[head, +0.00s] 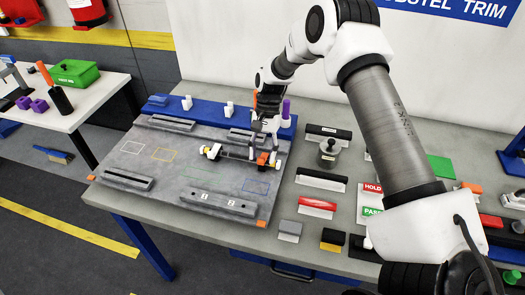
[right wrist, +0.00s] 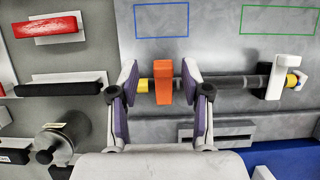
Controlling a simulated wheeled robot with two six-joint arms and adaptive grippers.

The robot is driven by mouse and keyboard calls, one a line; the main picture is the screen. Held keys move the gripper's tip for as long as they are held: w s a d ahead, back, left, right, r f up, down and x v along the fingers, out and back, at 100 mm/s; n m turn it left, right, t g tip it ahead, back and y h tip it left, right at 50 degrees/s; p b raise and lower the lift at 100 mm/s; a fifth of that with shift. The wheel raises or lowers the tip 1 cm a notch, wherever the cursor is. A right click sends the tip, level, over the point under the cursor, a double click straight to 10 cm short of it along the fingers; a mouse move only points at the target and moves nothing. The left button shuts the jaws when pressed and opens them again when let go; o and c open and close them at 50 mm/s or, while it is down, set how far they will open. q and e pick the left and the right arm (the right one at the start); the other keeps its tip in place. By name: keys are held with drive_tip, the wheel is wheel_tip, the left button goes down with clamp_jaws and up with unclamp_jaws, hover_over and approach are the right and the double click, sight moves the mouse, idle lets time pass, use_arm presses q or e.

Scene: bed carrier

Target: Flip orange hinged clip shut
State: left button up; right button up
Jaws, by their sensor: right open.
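The orange clip (right wrist: 163,82) sits on a dark rod (right wrist: 228,82) with yellow ends, above the grey board. It also shows in the head view (head: 263,158), at the board's right side. My right gripper (right wrist: 162,88) is open, with one purple-padded finger on each side of the clip and gaps between. In the head view my right gripper (head: 264,146) comes down from above, close to the clip. Whether the clip's hinged part is up or down I cannot tell. A white clip (right wrist: 276,68) holds the rod's other end. My left gripper is not in view.
A blue rack (head: 185,107) with white, orange and purple pieces runs along the grey board's (head: 150,165) back edge. Red, black and yellow-topped blocks and a round metal weight (head: 328,153) stand right of the board. A side table (head: 95,100) is at left.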

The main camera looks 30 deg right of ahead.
drive_tip(key=shift+w+a+f, duration=0.1)
drive_tip(key=shift+w+f, duration=0.2)
drive_tip(key=shift+f, duration=0.1)
drive_tip(key=shift+s, duration=0.15)
clamp_jaws()
drive_tip(key=shift+s+a+t+h+p, duration=0.3)
drive_tip(key=shift+t+h+p, duration=0.1)
drive_tip(key=shift+h+p, duration=0.3)
drive_tip(key=shift+s+a+f+t+h+p, duration=0.1)
drive_tip(key=shift+a+f+t+h+p, duration=0.05)
drive_tip(key=shift+f+t+h+p, duration=0.3)
drive_tip(key=shift+f, duration=0.2)
unclamp_jaws()
